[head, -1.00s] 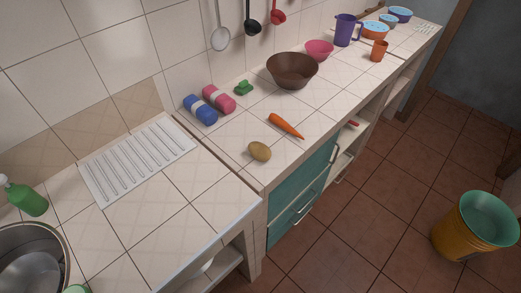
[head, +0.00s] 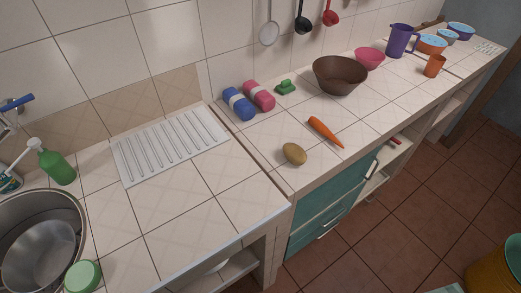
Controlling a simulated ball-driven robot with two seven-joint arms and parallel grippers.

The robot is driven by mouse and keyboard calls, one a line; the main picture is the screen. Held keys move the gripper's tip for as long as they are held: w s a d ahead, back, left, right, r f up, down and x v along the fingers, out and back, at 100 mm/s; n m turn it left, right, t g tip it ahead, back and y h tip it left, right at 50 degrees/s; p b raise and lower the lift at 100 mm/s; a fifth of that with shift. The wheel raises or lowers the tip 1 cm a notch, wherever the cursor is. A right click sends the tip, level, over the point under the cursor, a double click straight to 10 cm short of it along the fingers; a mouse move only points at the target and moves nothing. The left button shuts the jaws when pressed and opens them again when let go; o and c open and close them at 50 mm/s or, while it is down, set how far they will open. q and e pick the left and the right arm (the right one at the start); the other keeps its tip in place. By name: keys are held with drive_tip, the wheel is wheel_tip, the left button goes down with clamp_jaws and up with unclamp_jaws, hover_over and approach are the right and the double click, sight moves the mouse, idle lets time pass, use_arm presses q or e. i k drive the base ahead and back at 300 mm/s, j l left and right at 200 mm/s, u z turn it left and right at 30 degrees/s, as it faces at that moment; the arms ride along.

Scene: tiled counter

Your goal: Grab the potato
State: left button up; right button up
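The potato (head: 294,154) is a small tan oval lying on the tiled counter (head: 262,147), near its front edge. It lies above the teal drawers and to the left of the carrot. Nothing touches it. Neither of my grippers shows in the head view.
An orange carrot (head: 325,132) lies right of the potato. Behind are a blue roll (head: 238,104), a pink roll (head: 259,95), a green item (head: 286,87) and a brown bowl (head: 340,76). A ribbed drainboard (head: 172,146) and sink (head: 40,245) are at left. The counter around the potato is clear.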

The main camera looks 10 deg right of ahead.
sight(295, 154)
drive_tip(key=l+u, duration=0.35)
drive_tip(key=i+l+u, duration=0.1)
drive_tip(key=l+u, duration=0.65)
